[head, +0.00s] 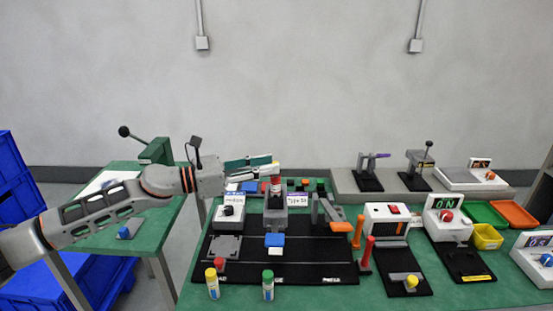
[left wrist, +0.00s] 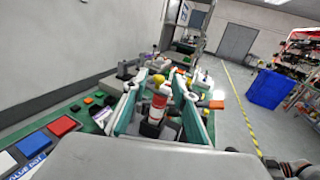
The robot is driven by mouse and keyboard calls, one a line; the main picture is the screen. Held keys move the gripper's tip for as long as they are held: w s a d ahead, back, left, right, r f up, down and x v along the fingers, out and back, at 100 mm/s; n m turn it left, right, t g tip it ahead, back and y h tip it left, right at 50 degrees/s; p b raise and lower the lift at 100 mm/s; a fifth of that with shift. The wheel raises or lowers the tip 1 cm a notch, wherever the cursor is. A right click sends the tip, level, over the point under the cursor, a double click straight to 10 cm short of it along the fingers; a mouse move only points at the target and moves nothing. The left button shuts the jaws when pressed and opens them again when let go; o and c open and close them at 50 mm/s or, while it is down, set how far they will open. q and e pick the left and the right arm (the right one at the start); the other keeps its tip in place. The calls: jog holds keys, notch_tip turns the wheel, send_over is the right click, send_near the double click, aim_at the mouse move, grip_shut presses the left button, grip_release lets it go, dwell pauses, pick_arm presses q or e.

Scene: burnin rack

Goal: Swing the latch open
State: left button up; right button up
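The latch appears to be the grey lever with an orange end (head: 341,227) on a grey block, right of centre on the black board; I cannot be sure. An orange-ended lever also shows beside the right-hand finger in the left wrist view (left wrist: 211,104). My left gripper (head: 268,164) is open, with green finger pads, above the back of the board. A red and white cylinder (head: 275,184) stands upright in a grey block under its tips. In the left wrist view the cylinder (left wrist: 157,106) lies between the spread fingers, with gaps at both sides. My right gripper is out of view.
A blue block (head: 274,240) sits mid-board. Green table (head: 330,299) is clear at the front.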

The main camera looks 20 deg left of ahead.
pick_arm(q)
jog(key=shift+p+x, duration=0.3)
jog(key=shift+x, duration=1.25)
jog(key=shift+c, duration=0.4)
grip_shut()
